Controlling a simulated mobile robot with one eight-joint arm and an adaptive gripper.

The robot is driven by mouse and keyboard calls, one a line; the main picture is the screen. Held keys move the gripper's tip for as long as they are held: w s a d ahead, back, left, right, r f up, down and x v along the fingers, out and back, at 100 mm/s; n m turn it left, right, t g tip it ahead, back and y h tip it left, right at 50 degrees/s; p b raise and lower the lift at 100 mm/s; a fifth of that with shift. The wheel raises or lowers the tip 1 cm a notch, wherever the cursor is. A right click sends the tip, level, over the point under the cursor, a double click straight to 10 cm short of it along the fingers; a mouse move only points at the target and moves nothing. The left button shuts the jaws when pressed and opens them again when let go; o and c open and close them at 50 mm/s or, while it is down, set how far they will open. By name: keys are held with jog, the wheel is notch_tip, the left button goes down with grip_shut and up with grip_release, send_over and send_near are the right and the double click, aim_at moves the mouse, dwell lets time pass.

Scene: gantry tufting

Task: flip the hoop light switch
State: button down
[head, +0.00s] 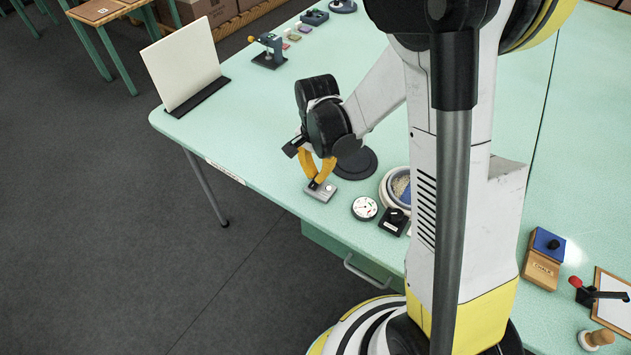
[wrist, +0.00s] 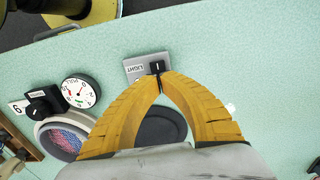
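The light switch is a small grey metal plate (head: 322,192) near the front edge of the mint-green table. In the wrist view the plate (wrist: 135,69) bears the word LIGHT and a small black toggle (wrist: 156,67). My gripper (head: 315,184) has yellow curved fingers and points down at the switch. In the wrist view its fingertips (wrist: 161,78) are together right at the toggle, with nothing visible between them. They overlap the plate's edge; whether they touch the toggle I cannot tell.
A white dial (head: 364,208), a black knob box (head: 394,222) and a round tufting hoop (head: 386,191) stand right of the switch. A black disc base (head: 357,164) is behind it. A white upright panel (head: 182,65) stands at the left, with clear table between.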

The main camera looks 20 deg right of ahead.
jog(key=shift+f+b, duration=0.7)
jog(key=shift+f, duration=0.05)
jog(key=shift+r, duration=0.1)
dwell(0.3)
jog(key=shift+r+p, duration=2.5)
jog(key=shift+r, duration=0.9)
jog(key=shift+r, duration=0.15)
jog(key=s+r+n+t, duration=0.3)
jog(key=s+r+n, duration=0.2)
jog(key=r, duration=0.4)
jog(key=s+r+n+t, duration=0.4)
jog(key=s+r, duration=0.3)
jog(key=r, duration=0.2)
jog(key=shift+s+n, duration=0.35)
jog(key=shift+n, duration=0.55)
